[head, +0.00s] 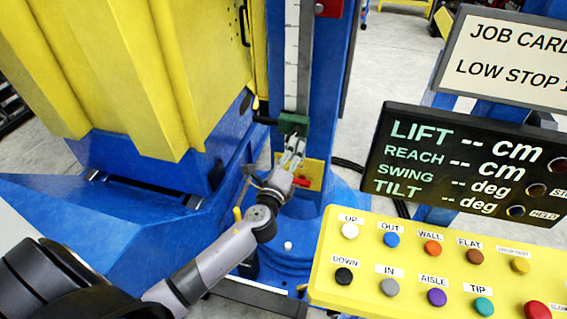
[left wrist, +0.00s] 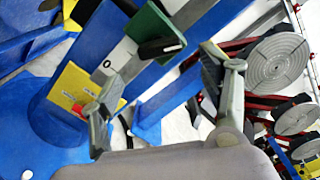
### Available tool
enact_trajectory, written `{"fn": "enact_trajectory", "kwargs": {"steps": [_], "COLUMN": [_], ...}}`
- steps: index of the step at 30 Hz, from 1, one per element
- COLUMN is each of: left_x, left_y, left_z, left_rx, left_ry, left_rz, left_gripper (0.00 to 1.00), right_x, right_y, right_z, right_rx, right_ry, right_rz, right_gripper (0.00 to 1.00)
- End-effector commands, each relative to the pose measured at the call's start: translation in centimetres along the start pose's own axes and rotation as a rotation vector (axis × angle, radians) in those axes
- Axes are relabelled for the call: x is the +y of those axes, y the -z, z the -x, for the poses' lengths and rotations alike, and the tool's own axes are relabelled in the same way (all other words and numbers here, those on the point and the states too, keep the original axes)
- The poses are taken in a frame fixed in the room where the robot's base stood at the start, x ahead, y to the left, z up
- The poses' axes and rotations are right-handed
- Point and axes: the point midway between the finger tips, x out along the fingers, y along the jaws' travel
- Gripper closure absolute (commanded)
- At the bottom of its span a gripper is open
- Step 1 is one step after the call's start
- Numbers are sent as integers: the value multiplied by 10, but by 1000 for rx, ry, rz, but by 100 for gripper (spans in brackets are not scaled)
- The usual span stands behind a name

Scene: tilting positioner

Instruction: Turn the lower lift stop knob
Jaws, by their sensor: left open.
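The green stop block (head: 293,123) sits low on the scaled blue column (head: 325,70). In the left wrist view a black knob (left wrist: 162,47) sticks out of the green block (left wrist: 148,28). My left gripper (head: 292,146) is just below the block in the head view. It is open and empty, and its fingers (left wrist: 160,72) are spread to either side of the space in front of the knob. I cannot tell whether a finger touches the knob. In the head view the fingers partly cover the area below the block. My right gripper is not in view.
A yellow plate (head: 314,166) with a red part is below the block. A yellow button panel (head: 400,262), a dark readout (head: 450,165) and a job card (head: 515,60) stand at the right. A large yellow body (head: 130,70) is on the left.

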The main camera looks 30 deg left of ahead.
Motion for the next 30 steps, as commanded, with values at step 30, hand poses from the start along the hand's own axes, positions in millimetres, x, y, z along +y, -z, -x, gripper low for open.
{"fn": "enact_trajectory", "kwargs": {"steps": [30], "left_x": [38], "left_y": [20], "left_z": [40], "left_rx": [42], "left_ry": [-78], "left_rz": [59], "left_gripper": [30], "right_x": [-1], "right_y": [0], "right_z": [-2], "right_rx": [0], "right_ry": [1], "right_rz": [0], "right_gripper": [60]}}
